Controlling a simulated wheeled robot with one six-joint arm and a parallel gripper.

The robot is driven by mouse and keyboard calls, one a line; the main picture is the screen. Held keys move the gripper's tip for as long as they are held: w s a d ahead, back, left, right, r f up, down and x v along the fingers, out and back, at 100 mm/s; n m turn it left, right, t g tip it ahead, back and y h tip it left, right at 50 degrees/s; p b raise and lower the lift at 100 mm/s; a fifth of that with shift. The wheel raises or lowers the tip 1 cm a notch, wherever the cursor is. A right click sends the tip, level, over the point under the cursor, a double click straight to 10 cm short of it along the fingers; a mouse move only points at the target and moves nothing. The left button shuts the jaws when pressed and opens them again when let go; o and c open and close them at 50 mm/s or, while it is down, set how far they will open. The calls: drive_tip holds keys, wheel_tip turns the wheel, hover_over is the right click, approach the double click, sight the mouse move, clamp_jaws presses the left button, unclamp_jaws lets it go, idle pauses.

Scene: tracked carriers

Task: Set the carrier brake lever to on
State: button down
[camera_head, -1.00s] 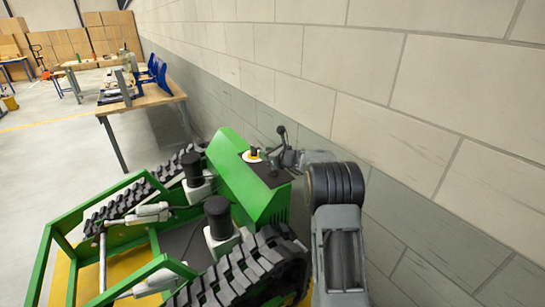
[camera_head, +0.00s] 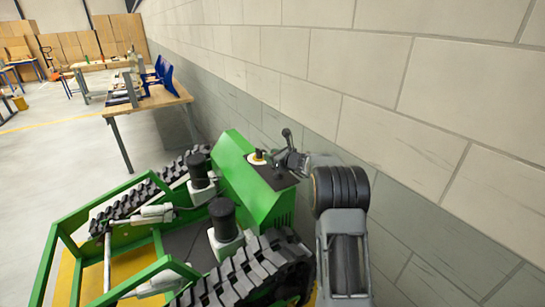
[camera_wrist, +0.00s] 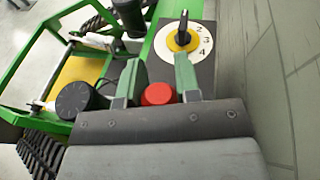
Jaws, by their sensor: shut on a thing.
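The tracked carrier (camera_head: 240,180) is green with black tracks and has a control panel on its raised end. In the head view my gripper (camera_head: 290,160) is at the panel's right end. A dark upright piece with a rounded tip (camera_head: 286,133) stands beside it; I cannot tell what it belongs to.
A white dial with a yellow centre and black pointer (camera_wrist: 200,46) sits just beyond the fingers. Black cylinders (camera_head: 222,211) stand on the carrier. A block wall (camera_head: 400,120) runs close along the right. A workbench (camera_head: 155,98) stands behind the carrier.

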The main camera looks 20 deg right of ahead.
drive_tip(key=shift+d+f, duration=0.1)
drive_tip(key=shift+f, duration=0.5)
drive_tip(key=c, duration=1.3)
unclamp_jaws()
drive_tip(key=o, duration=0.3)
drive_tip(key=shift+w+d, duration=0.1)
drive_tip(key=shift+w, duration=0.05)
drive_tip(key=shift+o, duration=0.6)
drive_tip(key=shift+r, duration=0.2)
drive_tip(key=b+v, duration=0.3)
drive_tip(key=v, duration=1)
drive_tip(key=shift+s+r, duration=0.3)
drive_tip(key=shift+s, duration=0.1)
